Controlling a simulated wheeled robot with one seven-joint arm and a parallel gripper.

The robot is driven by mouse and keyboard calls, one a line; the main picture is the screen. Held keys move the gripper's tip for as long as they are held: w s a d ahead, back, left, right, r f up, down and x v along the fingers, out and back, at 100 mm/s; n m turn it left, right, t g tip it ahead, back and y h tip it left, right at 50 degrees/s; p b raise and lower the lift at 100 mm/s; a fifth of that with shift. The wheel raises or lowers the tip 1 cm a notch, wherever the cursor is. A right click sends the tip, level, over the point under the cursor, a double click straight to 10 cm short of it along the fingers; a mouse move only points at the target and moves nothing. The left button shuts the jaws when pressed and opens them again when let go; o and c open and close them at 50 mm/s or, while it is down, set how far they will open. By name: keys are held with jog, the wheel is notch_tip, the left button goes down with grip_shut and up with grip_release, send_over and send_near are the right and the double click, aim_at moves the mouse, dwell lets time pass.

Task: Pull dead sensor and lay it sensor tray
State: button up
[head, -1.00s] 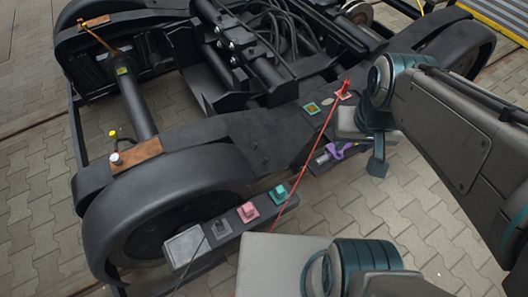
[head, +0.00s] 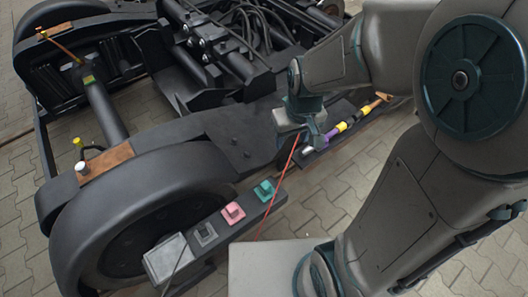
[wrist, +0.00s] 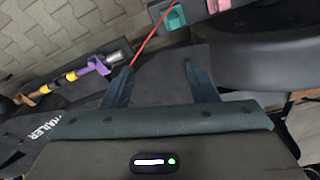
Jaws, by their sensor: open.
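My gripper (head: 312,138) is over the bogie's side beam, with its jaws apart. In the wrist view its two dark fingers (wrist: 160,84) stand open with nothing gripped between them, above a dark surface. A red cable (head: 275,195) runs from the floor side up to the gripper's area; its upper end is hidden. On a dark bar sit a teal block (head: 263,190), a pink block (head: 233,213) and a grey block (head: 205,234). A pale square box (head: 168,260) is at the bar's left end. I cannot tell which is the dead sensor or the sensor tray.
A narrow shelf beside the beam holds a purple-and-yellow tool (head: 340,129) with a metal end, close to my gripper. The black bogie wheel (head: 130,215) stands behind the bar. Paving (head: 310,210) lies open in front.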

aim_at(266, 185)
jog(key=w+a+f+n+b, duration=0.1)
jog(key=a+f+b, duration=0.1)
jog(key=f, duration=0.6)
jog(key=w+a+f+n+g+b, duration=0.1)
jog(key=a+f+b, duration=0.1)
jog(key=f, duration=0.5)
jog(key=w+a+f+n+b, duration=0.1)
jog(key=a+f+b, duration=0.1)
jog(key=f, duration=0.6)
jog(key=shift+w+a+f+n+h+b, duration=0.15)
jog(key=shift+w+f+n+h+b, duration=0.2)
jog(key=shift+b, duration=0.3)
jog(key=shift+r, duration=0.1)
jog(key=shift+s, duration=0.1)
notch_tip(266, 185, down, 9)
jog(key=b, duration=0.7)
grip_shut()
jog(key=shift+r+p, duration=2.35)
jog(key=shift+r, duration=0.7)
